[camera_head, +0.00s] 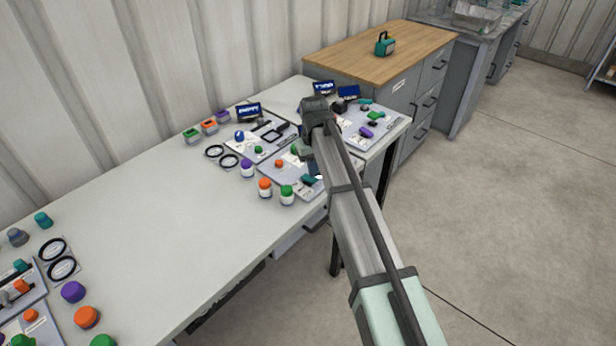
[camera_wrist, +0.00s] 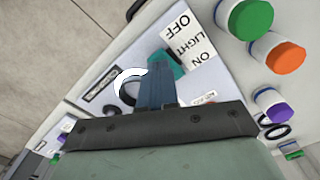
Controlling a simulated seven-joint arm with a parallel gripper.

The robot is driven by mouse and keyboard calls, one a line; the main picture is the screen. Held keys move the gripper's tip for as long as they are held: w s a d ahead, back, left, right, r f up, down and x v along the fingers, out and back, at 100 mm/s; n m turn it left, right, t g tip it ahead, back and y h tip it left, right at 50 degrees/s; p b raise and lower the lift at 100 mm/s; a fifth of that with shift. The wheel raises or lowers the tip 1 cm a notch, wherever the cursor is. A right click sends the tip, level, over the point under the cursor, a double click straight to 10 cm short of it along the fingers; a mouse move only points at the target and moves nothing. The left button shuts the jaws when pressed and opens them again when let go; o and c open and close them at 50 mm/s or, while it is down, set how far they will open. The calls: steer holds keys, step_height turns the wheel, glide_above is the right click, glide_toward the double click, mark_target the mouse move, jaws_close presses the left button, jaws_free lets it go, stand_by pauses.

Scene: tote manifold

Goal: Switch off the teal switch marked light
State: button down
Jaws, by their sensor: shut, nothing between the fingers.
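The teal switch (camera_wrist: 167,64) shows in the wrist view beside a white label (camera_wrist: 190,40) reading OFF, LIGHT and ON. In the head view the teal switch (camera_head: 310,180) sits at the near right of a grey panel on the bench. My gripper (camera_wrist: 154,88) is shut and empty. Its blue fingers are right beside the switch and cover part of it; I cannot tell whether they touch. In the head view my gripper (camera_head: 315,169) is mostly hidden behind my arm. Which way the switch lies is unclear.
Jars with purple, orange (camera_wrist: 286,57) and green (camera_wrist: 251,18) lids stand close to the panel. A white curved part (camera_wrist: 128,79) lies beside my fingers. Another panel (camera_head: 375,128) with green and purple knobs lies farther right. The bench middle (camera_head: 160,210) is clear.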

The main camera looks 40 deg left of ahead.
steer(key=shift+f, duration=0.95)
stand_by(0.6)
steer(key=shift+r, duration=0.1)
steer(key=shift+r, duration=3.45)
steer(key=w+d+f+m+g+h, duration=0.1)
steer(key=w+d+f+m, duration=0.15)
steer(key=d+f, duration=1.15)
steer(key=w+d+f+m+g, duration=0.1)
steer(key=w+d+f+m, duration=0.15)
steer(key=d+f, duration=1.15)
steer(key=s+d+f+m+g, duration=0.1)
steer(key=s+d+f, duration=0.2)
steer(key=d+f, duration=0.45)
steer(key=s+d+f+m, duration=0.1)
steer(key=s+d+f, duration=0.35)
steer(key=d, duration=0.55)
steer(key=s+d+f+m+g, duration=0.2)
steer(key=s+d+f, duration=0.3)
steer(key=s+d, duration=0.5)
steer(key=s+d+f+m+g+y, duration=0.1)
steer(key=s+d+f+m, duration=0.2)
steer(key=s+d, duration=0.7)
steer(key=s+f, duration=0.2)
steer(key=s, duration=0.4)
steer(key=shift+g, duration=0.4)
